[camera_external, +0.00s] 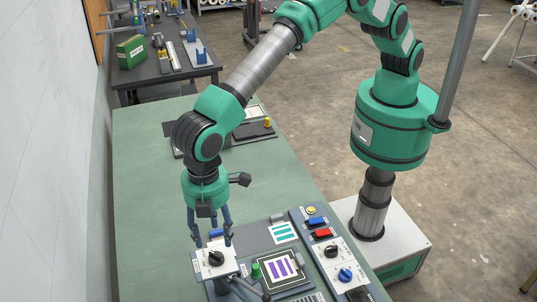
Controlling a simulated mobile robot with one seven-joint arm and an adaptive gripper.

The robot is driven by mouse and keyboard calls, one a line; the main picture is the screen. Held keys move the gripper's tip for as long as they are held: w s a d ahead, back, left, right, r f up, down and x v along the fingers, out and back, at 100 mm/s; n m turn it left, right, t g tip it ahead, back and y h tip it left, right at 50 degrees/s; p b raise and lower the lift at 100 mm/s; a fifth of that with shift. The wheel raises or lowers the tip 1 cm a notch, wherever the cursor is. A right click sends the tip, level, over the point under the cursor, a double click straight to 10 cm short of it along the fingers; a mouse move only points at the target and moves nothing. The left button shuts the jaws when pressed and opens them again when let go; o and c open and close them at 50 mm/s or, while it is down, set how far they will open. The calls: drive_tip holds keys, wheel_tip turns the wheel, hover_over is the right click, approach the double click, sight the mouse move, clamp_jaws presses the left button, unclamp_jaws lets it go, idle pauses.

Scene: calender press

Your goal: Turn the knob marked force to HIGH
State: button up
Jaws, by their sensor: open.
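My gripper (211,238) points down with its fingers apart and empty. It is over or just behind a small white panel with a black knob (216,258); I cannot tell whether the fingers touch the panel. A longer white panel (322,260) to the right carries another black knob (331,251) and a blue knob (345,274). The labels are too small to read, so I cannot tell which knob is marked force or where any of them points.
A green button (255,270) and a card with purple bars (279,268) lie right of the small panel. Red (322,233) and blue (316,222) switches top the right panel. The green table (150,200) is bare at left; a grey wall (50,150) borders it.

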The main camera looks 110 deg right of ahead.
drive_tip(key=shift+r, duration=1.9)
drive_tip(key=s+d+r+m+t+b, duration=0.1)
drive_tip(key=s+d+r+b, duration=0.15)
drive_tip(key=d+r, duration=0.45)
drive_tip(key=s+d+r+m+b, duration=0.1)
drive_tip(key=s+d+r, duration=0.2)
drive_tip(key=d+r, duration=0.35)
drive_tip(key=s+d+r+m+t+b, duration=0.25)
drive_tip(key=s+d+r, duration=0.65)
drive_tip(key=s+d, duration=0.5)
drive_tip(key=s+d+m+b, duration=0.1)
drive_tip(key=s+d+b, duration=0.1)
drive_tip(key=s+d, duration=0.45)
drive_tip(key=s+d+m+b, duration=0.1)
drive_tip(key=s+d+b, duration=0.15)
drive_tip(key=s, duration=0.75)
drive_tip(key=s+d+f+m+t+b, duration=0.1)
drive_tip(key=s+d+f, duration=0.2)
drive_tip(key=s, duration=0.5)
drive_tip(key=s+d+f+m+t+b, duration=0.1)
drive_tip(key=s+d+f, duration=0.2)
drive_tip(key=s+f, duration=0.2)
drive_tip(key=shift+s+f+b, duration=0.15)
drive_tip(key=shift+s+b, duration=0.15)
drive_tip(key=shift+s, duration=1.2)
